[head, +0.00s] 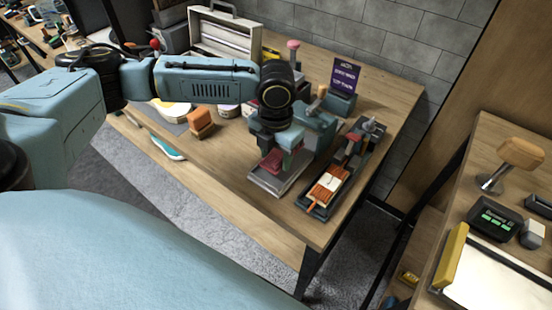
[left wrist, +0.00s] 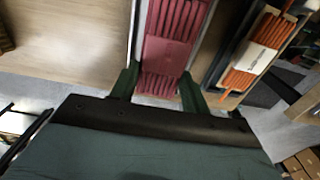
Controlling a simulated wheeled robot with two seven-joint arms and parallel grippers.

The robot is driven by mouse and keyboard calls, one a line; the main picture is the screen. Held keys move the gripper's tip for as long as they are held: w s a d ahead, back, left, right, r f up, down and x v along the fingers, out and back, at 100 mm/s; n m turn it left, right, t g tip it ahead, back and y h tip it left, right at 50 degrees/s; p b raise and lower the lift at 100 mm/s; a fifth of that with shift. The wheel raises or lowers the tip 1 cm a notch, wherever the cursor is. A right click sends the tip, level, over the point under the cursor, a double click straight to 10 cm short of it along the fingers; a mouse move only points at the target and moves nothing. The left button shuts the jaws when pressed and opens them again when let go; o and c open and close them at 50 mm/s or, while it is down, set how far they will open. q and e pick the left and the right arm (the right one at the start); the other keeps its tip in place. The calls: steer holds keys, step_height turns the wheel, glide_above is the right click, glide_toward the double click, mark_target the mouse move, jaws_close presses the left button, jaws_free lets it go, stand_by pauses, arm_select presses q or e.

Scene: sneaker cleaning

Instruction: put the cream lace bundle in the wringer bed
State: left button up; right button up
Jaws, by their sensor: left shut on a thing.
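My left gripper (head: 272,150) is shut on a dark red ribbed bundle (head: 271,161) with a plain red band. In the left wrist view the red bundle (left wrist: 167,55) sits between the green fingertips (left wrist: 158,85). It is over the pale metal bed (head: 283,186) beside the teal wringer (head: 321,130); I cannot tell if it touches the bed. An orange bundle with a cream band (head: 327,186) lies in the dark tray (head: 316,211) to the right, and also in the left wrist view (left wrist: 262,45). I make out no all-cream bundle.
A red-handled tool (head: 354,143) lies in the dark tray's far part. A purple sign (head: 345,76) stands behind. An orange-brown block (head: 200,123) and round tins are on the table (head: 232,167) to the left. A second table with a wooden-handled tool (head: 520,153) is at right.

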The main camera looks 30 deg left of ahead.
mark_target(276, 157)
arm_select(q)
steer(key=shift+f, duration=0.65)
steer(key=shift+f, duration=0.45)
steer(key=shift+f, duration=0.1)
steer(key=o, duration=1)
steer(key=shift+r, duration=0.2)
step_height(276, 157, up, 13)
steer(key=shift+f+p, duration=0.1)
steer(key=shift+p, duration=0.95)
